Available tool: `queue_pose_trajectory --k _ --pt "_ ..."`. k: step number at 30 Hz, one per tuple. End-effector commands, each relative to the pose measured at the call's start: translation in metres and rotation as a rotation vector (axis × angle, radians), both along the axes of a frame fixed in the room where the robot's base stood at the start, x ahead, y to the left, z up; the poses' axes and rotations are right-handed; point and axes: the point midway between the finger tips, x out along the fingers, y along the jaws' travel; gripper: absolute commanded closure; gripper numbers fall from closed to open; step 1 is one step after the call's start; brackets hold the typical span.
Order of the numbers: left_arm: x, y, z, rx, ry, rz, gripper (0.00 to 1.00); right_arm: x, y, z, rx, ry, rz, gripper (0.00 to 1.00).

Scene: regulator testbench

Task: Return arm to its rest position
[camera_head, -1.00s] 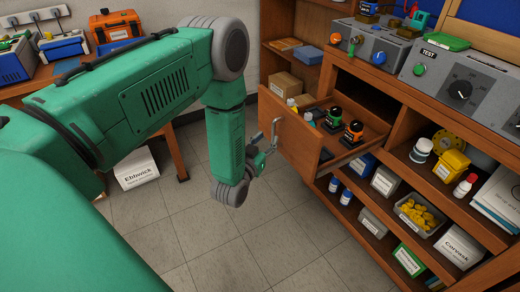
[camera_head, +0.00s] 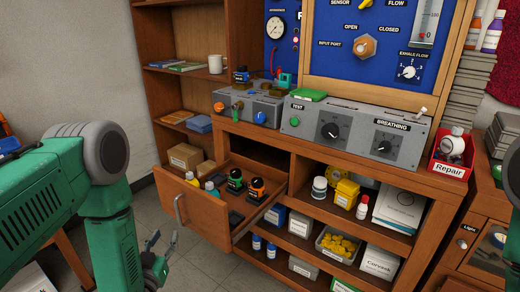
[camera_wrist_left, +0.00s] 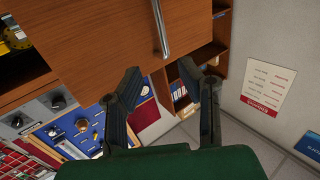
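My left arm (camera_head: 110,245) comes in from the left, bent at the elbow with the forearm hanging down. My left gripper (camera_head: 155,250) is just in front of and below the handle (camera_head: 179,209) of the open drawer (camera_head: 198,215), apart from it. In the left wrist view the gripper's fingers (camera_wrist_left: 160,75) are spread with nothing between them. The drawer's metal handle (camera_wrist_left: 161,28) shows beyond the fingertips on the brown front panel (camera_wrist_left: 100,35). My right gripper is not in view.
The pulled-out drawer holds an orange-and-black regulator (camera_head: 256,190), a green-and-black one (camera_head: 234,181) and bottles. The testbench panel (camera_head: 355,130) stands above. Shelves with a yellow-filled bin (camera_head: 338,246) are to the right. Bare floor lies below the drawer.

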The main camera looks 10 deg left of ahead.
Motion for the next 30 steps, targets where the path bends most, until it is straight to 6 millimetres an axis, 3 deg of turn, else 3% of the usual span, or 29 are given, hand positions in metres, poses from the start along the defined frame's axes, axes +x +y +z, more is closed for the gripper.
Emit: queue_pose_trajectory --k 5,8,12,14,18,21,24,30 --pt "-0.015 -0.021 -0.03 -0.038 0.195 -0.046 0.68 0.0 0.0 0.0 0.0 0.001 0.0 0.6" --pt "-0.049 -0.045 -0.066 -0.075 0.454 -0.097 0.68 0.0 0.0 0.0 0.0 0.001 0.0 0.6" --pt "-0.13 -0.073 -0.108 -0.109 0.873 -0.159 0.68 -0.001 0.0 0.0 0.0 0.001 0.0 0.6" --pt "-0.169 -0.079 -0.118 -0.113 1.04 -0.175 0.68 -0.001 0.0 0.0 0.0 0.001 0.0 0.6" --pt "-0.242 -0.085 -0.121 -0.111 1.33 -0.188 0.68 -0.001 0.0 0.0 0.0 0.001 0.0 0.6" --pt "-0.274 -0.085 -0.118 -0.107 1.45 -0.188 0.68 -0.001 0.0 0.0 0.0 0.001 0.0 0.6" --pt "-0.288 -0.084 -0.116 -0.105 1.505 -0.186 0.68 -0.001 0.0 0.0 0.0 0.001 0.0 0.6" --pt "-0.29 -0.084 -0.116 -0.106 1.514 -0.185 0.68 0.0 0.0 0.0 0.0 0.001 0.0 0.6"
